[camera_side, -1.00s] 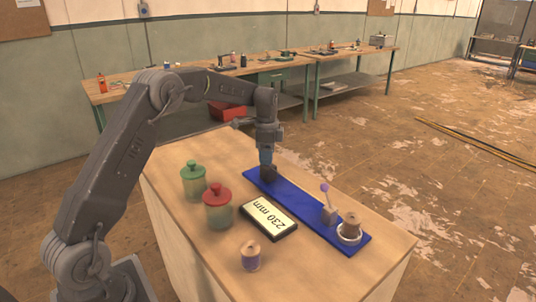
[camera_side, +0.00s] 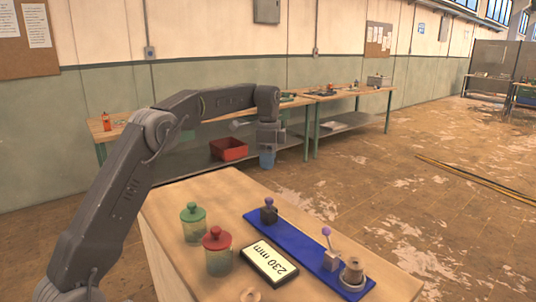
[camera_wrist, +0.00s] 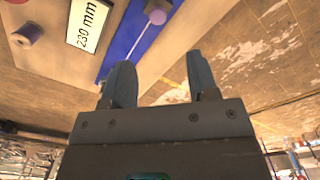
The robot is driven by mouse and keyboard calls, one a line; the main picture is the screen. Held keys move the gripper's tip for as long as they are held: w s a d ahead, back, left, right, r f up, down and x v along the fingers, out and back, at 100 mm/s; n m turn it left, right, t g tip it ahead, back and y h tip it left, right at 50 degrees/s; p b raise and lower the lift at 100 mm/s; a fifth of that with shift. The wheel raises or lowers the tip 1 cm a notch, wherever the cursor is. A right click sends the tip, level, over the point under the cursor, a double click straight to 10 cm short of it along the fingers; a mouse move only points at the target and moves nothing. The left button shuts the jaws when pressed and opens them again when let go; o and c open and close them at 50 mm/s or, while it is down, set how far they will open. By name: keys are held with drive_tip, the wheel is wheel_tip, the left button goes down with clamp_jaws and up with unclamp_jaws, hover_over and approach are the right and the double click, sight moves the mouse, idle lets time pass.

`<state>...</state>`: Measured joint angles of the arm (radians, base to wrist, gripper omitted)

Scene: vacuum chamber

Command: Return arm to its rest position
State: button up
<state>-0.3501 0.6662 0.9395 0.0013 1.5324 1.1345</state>
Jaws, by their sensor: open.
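My gripper (camera_side: 267,160) is raised beyond the far end of the blue board (camera_side: 296,240), apart from it. In the wrist view its two fingers (camera_wrist: 160,78) are spread with nothing between them. A dark post with a purple knob (camera_side: 268,210) stands upright at the board's far end. A lever with a purple ball (camera_side: 328,245) tilts slightly left near the other end. A brown spool (camera_side: 353,270) sits in a white ring (camera_side: 352,285) at the near end.
A 230 mm display (camera_side: 268,263), a green-lidded jar (camera_side: 193,222) and a red-lidded jar (camera_side: 217,252) stand left of the board. Another spool (camera_side: 250,295) is cut off at the bottom edge. Workbenches (camera_side: 340,94) stand behind, with open floor between.

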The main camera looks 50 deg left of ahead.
drive_tip(key=shift+r, duration=0.7)
drive_tip(key=s+d+r+n+t, duration=0.1)
drive_tip(key=s+d+r+n, duration=0.15)
drive_tip(key=s+d, duration=0.4)
drive_tip(key=s+d+r+n+t, duration=0.2)
drive_tip(key=s+d+r, duration=0.2)
drive_tip(key=s+d, duration=0.3)
drive_tip(key=s+d+f+n+t, duration=0.1)
drive_tip(key=s+f, duration=0.3)
drive_tip(key=s, duration=0.5)
drive_tip(key=s+d+f+n+t, duration=0.1)
drive_tip(key=s+d+f+n, duration=0.2)
drive_tip(key=s, duration=0.6)
drive_tip(key=shift+s+d+f+t, duration=0.3)
drive_tip(key=shift+s+d+f, duration=0.05)
drive_tip(key=shift+d+f, duration=0.4)
drive_tip(key=shift+n, duration=0.25)
drive_tip(key=shift+c, duration=0.2)
